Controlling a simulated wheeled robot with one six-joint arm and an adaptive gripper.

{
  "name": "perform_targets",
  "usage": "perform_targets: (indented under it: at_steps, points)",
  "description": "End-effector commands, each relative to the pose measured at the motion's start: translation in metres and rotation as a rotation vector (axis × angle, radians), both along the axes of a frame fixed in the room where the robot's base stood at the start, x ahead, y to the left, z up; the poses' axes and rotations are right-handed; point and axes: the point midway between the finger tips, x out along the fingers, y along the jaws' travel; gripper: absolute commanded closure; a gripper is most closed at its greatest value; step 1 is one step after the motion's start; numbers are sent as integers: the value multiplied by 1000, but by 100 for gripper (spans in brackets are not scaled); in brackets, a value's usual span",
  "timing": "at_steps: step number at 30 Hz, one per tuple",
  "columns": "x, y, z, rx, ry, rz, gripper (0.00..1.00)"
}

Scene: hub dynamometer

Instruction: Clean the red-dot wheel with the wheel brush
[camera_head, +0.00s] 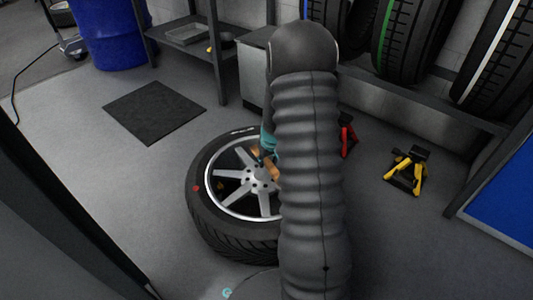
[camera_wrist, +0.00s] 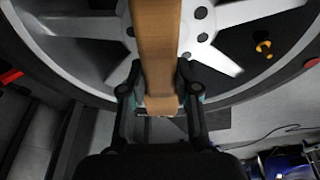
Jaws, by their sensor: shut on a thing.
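The red-dot wheel (camera_head: 240,178) lies flat on the floor, with a silver spoked rim, a black tyre and a red dot (camera_head: 195,188) on its left sidewall. Its spokes fill the upper part of the wrist view (camera_wrist: 250,12). My gripper (camera_wrist: 160,100) is shut on the wooden wheel brush (camera_wrist: 158,45), whose brown handle runs up the middle of that view. In the head view the brush (camera_head: 271,168) shows over the rim near the hub, partly hidden by my arm. The bristles are not clearly seen, and I cannot tell whether they touch the wheel.
A yellow jack stand (camera_head: 408,172) stands to the right, and a red one (camera_head: 347,135) is partly behind my arm. A tyre rack (camera_head: 425,105) lines the back right. A dark mat (camera_head: 155,110) lies at left, near a blue barrel (camera_head: 110,30) and a metal shelf (camera_head: 178,42).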

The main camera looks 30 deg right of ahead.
Motion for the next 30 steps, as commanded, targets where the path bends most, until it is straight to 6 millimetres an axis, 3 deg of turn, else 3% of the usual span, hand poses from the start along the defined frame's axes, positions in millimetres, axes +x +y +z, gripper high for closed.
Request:
perform_targets:
  at_steps: [6,20,23,30]
  points:
    - [1,2,20,0,0,3,97]
    - [0,10,20,-1,3,7,97]
    - [-2,34,18,-5,7,10,97]
    - [-23,124,11,-12,10,11,97]
